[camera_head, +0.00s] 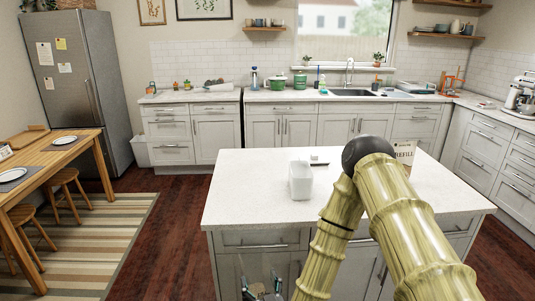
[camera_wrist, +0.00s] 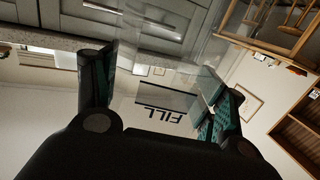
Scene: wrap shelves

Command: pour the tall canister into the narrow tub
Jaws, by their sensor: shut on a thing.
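A narrow white tub (camera_head: 300,181) stands upright on the island top, left of my arm in the head view. My gripper (camera_wrist: 161,88) shows in the wrist view, with teal pads on its two fingers. It is shut on a clear, see-through thing (camera_wrist: 193,52), which looks like the tall canister. The wrist picture is turned, and the canister's outline and contents are hard to make out.
The white island top (camera_head: 245,195) is mostly clear. A dining table (camera_head: 50,160) is at the left, apart from the island.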

